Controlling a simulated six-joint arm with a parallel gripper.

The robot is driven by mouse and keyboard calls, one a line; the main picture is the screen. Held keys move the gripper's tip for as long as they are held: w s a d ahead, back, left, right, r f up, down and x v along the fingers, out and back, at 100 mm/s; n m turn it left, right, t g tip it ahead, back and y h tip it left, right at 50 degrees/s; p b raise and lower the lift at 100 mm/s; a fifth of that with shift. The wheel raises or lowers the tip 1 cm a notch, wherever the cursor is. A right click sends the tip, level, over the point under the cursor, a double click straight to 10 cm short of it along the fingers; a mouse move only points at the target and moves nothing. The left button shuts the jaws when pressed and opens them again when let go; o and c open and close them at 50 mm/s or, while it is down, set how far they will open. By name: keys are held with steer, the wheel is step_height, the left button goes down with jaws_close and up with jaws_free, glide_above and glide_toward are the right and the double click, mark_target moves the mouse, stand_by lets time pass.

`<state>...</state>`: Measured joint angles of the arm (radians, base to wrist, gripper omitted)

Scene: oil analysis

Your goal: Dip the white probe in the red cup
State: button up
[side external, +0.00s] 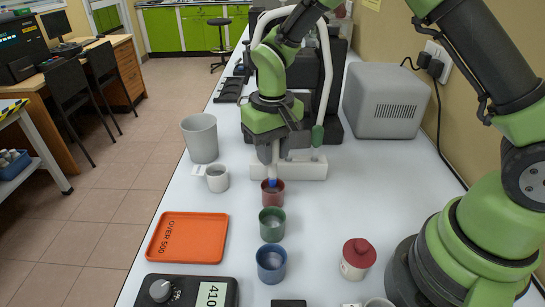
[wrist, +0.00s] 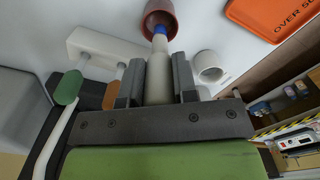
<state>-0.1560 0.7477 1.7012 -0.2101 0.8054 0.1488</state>
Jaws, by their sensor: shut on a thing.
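The red cup (side external: 272,196) stands on the white table in front of the white rack block, and it also shows at the top of the wrist view (wrist: 173,25). My gripper (side external: 275,152) is just behind and above the cup. In the wrist view my gripper (wrist: 157,82) is shut on the white probe (wrist: 159,72), which has a blue section toward its far end. In the side view the blue section shows at the mouth of the cup. The probe's tip is hidden, and I cannot tell how deep it reaches.
The white rack block (side external: 310,168) holds a green-handled probe (side external: 317,135). Green (side external: 272,232) and blue (side external: 271,275) cups stand nearer the camera. A white cup (side external: 217,185), grey bin (side external: 200,150), orange tray (side external: 160,240) and red-lidded jar (side external: 355,270) are around.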

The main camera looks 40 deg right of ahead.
steer(key=shift+r, duration=1.9)
